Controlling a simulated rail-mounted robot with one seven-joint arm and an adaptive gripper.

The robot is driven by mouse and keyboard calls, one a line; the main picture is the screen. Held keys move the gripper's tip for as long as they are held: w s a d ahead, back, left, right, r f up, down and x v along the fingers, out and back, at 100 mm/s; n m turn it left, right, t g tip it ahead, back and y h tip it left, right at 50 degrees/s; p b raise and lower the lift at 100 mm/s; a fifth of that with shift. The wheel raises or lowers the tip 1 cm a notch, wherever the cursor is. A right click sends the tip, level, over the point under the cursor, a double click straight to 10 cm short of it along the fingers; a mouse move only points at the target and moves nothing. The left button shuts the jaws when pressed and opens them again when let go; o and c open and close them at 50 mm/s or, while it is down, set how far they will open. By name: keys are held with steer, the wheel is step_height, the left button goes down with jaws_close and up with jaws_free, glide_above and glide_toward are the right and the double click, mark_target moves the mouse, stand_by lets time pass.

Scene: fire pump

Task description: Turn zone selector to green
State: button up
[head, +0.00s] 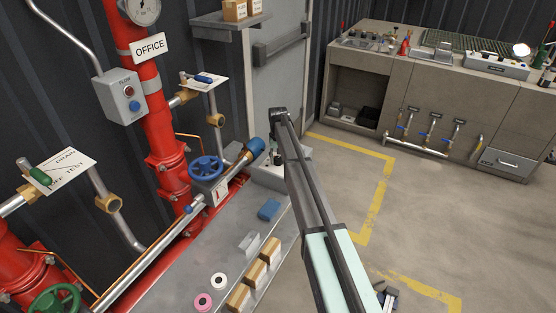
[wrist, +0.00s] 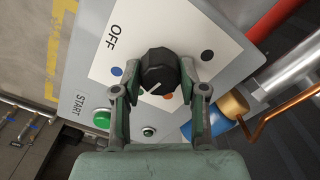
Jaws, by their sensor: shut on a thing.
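The zone selector is a black faceted knob (wrist: 157,67) on a white panel face (wrist: 185,28) in the wrist view. A pale line on the knob points toward the lower left in the picture. My gripper (wrist: 160,76) is shut on the knob, one finger on each side. In the head view the selector's box (head: 268,177) is partly hidden behind my arm.
A green START button (wrist: 102,119) and a small round metal fitting (wrist: 148,131) sit close to my fingers. A blue-and-brass pipe end (wrist: 234,104) is at the right. In the head view, a blue valve wheel (head: 206,168) stands left of the box.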

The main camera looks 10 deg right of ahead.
mark_target(278, 158)
steer(key=shift+n, duration=0.8)
steer(key=o, duration=1.1)
steer(key=shift+o, duration=0.2)
step_height(278, 158, up, 12)
